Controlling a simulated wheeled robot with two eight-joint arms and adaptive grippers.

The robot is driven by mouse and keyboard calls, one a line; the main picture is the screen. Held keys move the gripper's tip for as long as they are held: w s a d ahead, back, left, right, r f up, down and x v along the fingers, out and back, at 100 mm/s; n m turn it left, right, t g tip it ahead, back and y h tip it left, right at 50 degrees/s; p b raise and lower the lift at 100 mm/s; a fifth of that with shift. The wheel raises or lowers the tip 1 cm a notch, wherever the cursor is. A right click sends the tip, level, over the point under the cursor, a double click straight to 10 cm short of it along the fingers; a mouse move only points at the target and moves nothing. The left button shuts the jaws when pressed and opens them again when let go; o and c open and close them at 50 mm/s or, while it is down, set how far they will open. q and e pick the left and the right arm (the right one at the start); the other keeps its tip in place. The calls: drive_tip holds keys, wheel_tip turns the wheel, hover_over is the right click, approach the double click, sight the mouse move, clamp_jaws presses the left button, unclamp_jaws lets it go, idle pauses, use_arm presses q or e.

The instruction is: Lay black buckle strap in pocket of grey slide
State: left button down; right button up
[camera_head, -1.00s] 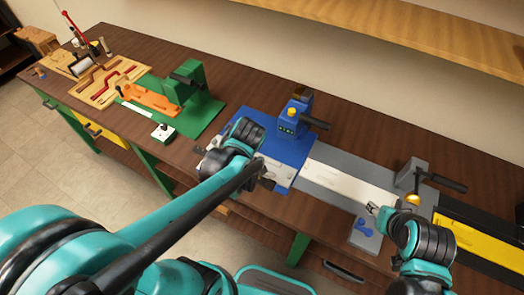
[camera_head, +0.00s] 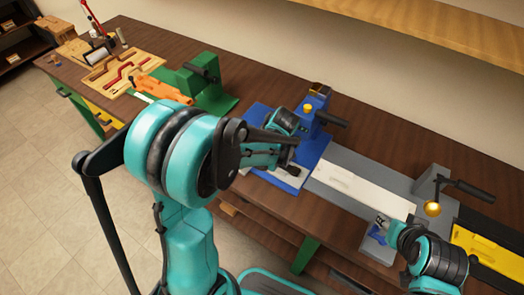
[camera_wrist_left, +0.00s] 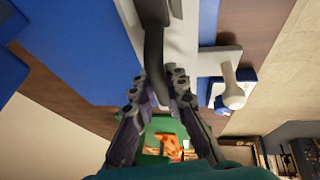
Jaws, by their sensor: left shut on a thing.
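My left gripper (camera_wrist_left: 160,88) is shut on the black buckle strap (camera_wrist_left: 154,42), which extends from the fingertips in the left wrist view. The strap is over a pale grey slide (camera_wrist_left: 180,50) beside the blue base. I cannot tell if it touches the slide or lies in its pocket. In the head view the slide (camera_head: 288,178) shows at the blue station's front edge, partly behind my left gripper (camera_head: 288,166). My right gripper (camera_head: 381,221) is near the white plate's right end; its jaws are too small to read.
The blue station (camera_head: 314,125) has a black lever. A long white plate (camera_head: 355,185) lies on a grey bed to its right, with a clamp (camera_head: 431,190) and brass knob (camera_head: 432,208). A green fixture (camera_head: 200,80) stands at left. Bare brown benchtop (camera_head: 255,80) lies behind.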

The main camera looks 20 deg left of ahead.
use_arm(q)
drive_tip(key=shift+f, duration=0.55)
drive_tip(key=shift+f, duration=0.1)
drive_tip(key=c, duration=1.5)
unclamp_jaws()
